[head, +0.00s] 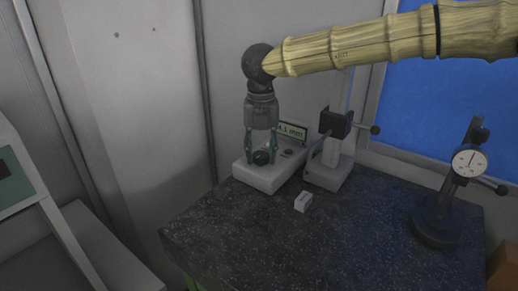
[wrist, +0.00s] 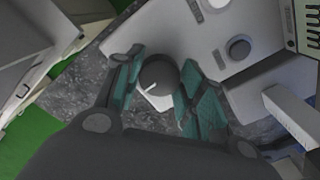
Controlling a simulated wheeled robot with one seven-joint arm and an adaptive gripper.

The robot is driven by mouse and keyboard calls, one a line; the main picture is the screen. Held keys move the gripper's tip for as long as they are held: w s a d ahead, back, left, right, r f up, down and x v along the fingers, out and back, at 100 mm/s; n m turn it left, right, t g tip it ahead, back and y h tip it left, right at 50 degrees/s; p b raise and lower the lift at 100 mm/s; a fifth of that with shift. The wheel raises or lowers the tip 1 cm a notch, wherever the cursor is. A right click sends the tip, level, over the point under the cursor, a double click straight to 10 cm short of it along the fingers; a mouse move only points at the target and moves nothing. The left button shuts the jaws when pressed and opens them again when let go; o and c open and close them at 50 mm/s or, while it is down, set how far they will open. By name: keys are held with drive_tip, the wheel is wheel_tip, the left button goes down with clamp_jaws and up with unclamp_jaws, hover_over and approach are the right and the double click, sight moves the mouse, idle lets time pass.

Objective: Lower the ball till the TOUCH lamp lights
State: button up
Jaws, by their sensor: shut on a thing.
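My gripper (head: 261,155) points down over a white instrument box (head: 268,180) and is shut on a dark round knob (head: 261,158). I cannot make out the ball.
A stand with a black clamp (head: 335,123) and a pale upright part (head: 331,152) is right of the box. A small white block (head: 303,201) lies on the dark speckled table (head: 260,240). A dial gauge (head: 470,161) stands at right, near an orange-brown box (head: 502,268). The table's front middle is clear.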

drive_tip(key=n+p, duration=0.2)
drive_tip(key=p, duration=0.1)
drive_tip(key=shift+r, duration=0.35)
drive_tip(key=n+p, duration=0.3)
drive_tip(key=p, duration=0.2)
drive_tip(key=n+p, duration=0.3)
drive_tip(key=shift+f+n+p, duration=0.1)
drive_tip(key=shift+n+p, duration=0.2)
drive_tip(key=shift+p, duration=0.05)
drive_tip(key=shift+f+n+p, duration=0.15)
drive_tip(key=shift+n+p, duration=0.75)
drive_tip(key=shift+p, duration=0.05)
drive_tip(key=shift+n, duration=0.3)
drive_tip(key=o, duration=1)
drive_tip(key=shift+d+f, duration=0.1)
drive_tip(key=shift+d, duration=0.05)
